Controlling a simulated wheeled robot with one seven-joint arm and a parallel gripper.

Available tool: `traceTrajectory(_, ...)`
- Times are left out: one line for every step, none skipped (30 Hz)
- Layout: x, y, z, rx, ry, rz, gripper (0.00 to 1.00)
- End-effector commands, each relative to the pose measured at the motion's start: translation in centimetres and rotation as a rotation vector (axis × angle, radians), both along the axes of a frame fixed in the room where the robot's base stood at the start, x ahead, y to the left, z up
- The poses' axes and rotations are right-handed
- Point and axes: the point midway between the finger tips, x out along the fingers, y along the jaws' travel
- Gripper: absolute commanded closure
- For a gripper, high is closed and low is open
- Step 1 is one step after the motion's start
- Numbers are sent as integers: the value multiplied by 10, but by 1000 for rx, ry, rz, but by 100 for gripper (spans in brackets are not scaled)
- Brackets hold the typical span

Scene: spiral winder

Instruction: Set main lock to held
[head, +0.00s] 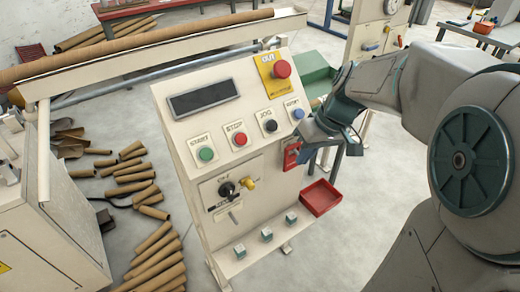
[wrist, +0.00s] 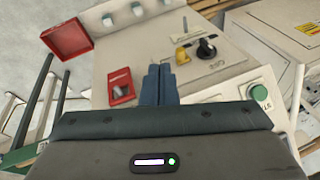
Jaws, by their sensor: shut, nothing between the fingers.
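The cream control panel (head: 225,110) stands in front of me. Its lower section has a black rotary knob (head: 227,189) with a yellow part (head: 248,183) beside it; the knob (wrist: 206,48) and yellow part (wrist: 181,55) also show in the wrist view. A red plate (head: 291,155) sits on the panel's right side; in the wrist view the red plate (wrist: 122,92) bears a grey piece. No label reading main lock is legible. My gripper (wrist: 158,70) is shut and empty, its fingertips over the panel between the red plate and the yellow part. Contact cannot be told.
Green, red, black and blue buttons and a red emergency button (head: 281,68) sit on the upper panel. A red tray (head: 320,197) is at the lower right. Small switches (head: 267,234) line the bottom ledge. Cardboard tubes (head: 155,258) lie on the floor at left.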

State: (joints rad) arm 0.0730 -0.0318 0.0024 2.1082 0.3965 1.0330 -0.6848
Motion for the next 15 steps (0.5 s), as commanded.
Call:
traceTrajectory(18, 3, -19, 38, -2, 45, 100)
traceTrajectory(27, 6, -24, 59, -7, 73, 100)
traceTrajectory(38, 8, -30, 86, -17, 107, 100)
traceTrajectory(46, 9, -34, 104, -24, 130, 100)
traceTrajectory(53, 11, -37, 121, -33, 151, 100)
traceTrajectory(61, 13, -41, 141, -44, 177, 100)
traceTrajectory(66, 13, -44, 153, -51, 193, 100)
traceTrajectory(71, 14, -46, 165, -58, 206, 100)
traceTrajectory(75, 15, -48, 177, -65, 221, 100)
traceTrajectory(78, 16, -49, 184, -70, 231, 100)
traceTrajectory(80, 16, -50, 190, -74, 236, 100)
traceTrajectory(83, 17, -52, 195, -78, 245, 100)
traceTrajectory(84, 18, -53, 198, -81, 249, 100)
traceTrajectory(84, 19, -54, 200, -82, 251, 100)
traceTrajectory(85, 21, -57, 201, -82, 253, 100)
